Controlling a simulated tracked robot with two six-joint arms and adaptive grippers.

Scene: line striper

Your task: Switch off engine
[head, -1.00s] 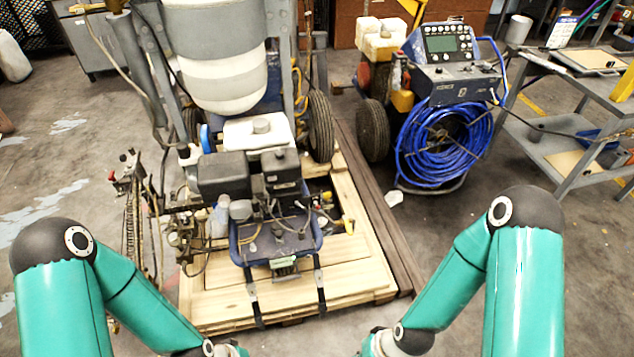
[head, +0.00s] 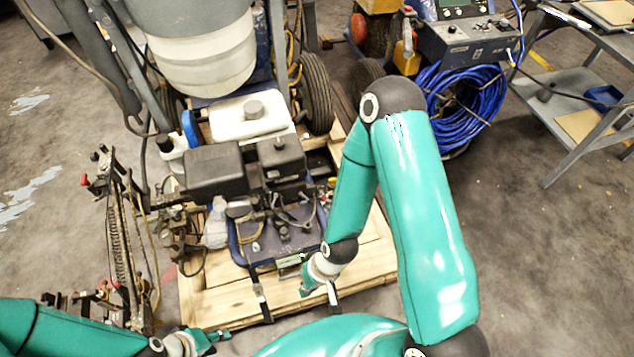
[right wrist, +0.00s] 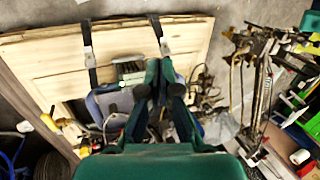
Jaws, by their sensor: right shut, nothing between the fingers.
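The line striper's engine (head: 243,168), with black housings, sits above a blue base plate (head: 262,243) on a wooden pallet in the head view. I cannot make out its switch. My right gripper (head: 312,287) is in front of the engine's near right corner, over the pallet front. In the right wrist view its shut, empty fingers (right wrist: 160,88) point towards the engine, overlapping the edge of the blue plate (right wrist: 97,108); contact cannot be told. My left gripper (head: 205,340) is low at the pallet's front left, its jaws unclear.
The wooden pallet (head: 215,305) has black straps at its front. A spring and lever assembly (head: 125,235) stands left of the engine. A white tank (head: 250,115) and wheel (head: 316,93) are behind. A blue hose coil (head: 490,100) and grey cart (head: 560,130) are right.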

